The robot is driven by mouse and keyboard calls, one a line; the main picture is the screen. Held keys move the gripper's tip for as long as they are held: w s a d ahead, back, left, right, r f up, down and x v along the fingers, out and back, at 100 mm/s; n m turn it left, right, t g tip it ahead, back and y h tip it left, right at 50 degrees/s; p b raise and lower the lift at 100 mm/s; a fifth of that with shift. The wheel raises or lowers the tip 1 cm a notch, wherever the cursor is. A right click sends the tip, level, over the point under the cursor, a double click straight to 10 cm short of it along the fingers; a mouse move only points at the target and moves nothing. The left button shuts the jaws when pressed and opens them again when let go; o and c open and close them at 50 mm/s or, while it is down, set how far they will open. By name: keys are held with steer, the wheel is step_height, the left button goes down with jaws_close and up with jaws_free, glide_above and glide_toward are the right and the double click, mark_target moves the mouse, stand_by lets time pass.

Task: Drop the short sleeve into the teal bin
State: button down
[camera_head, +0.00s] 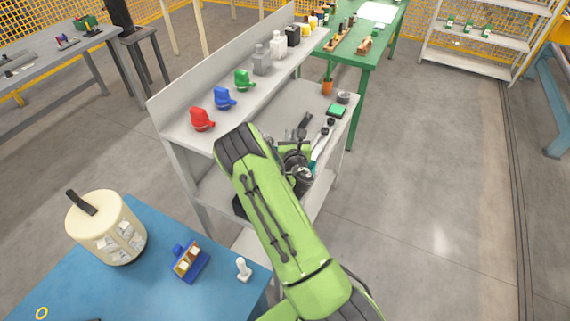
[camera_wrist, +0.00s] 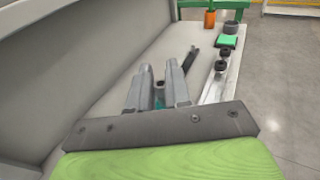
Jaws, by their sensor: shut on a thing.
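My gripper (camera_wrist: 158,80) is over the grey shelf unit's lower shelf, its two grey fingers pointing away from the wrist. It is shut on the short sleeve (camera_wrist: 159,88), a small grey piece with a dark hole between the fingers. A bit of teal, which looks like the teal bin (camera_wrist: 160,103), shows below the sleeve between the fingers; most of it is hidden. In the head view my gripper (camera_head: 297,160) is partly covered by my green arm, and a sliver of teal shows beside it. I cannot tell how high the sleeve is above the bin.
The grey shelf unit (camera_head: 170,125) carries red, blue and green parts on its upper ledge. A dark block with a green top (camera_head: 337,111), an orange pot (camera_head: 327,87) and long tools lie further along the lower shelf. A blue table (camera_head: 150,285) is at lower left. Open floor lies right.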

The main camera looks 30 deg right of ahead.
steer(key=shift+s+a, duration=0.1)
steer(key=shift+s, duration=0.15)
steer(key=shift+s+f+b, duration=0.15)
steer(key=shift+f+b, duration=0.25)
steer(key=shift+b, duration=0.2)
step_height(320, 180, down, 5)
steer(key=b, duration=0.5)
steer(key=c, duration=1)
jaws_free()
steer(key=shift+r, duration=0.1)
steer(key=shift+a, duration=0.1)
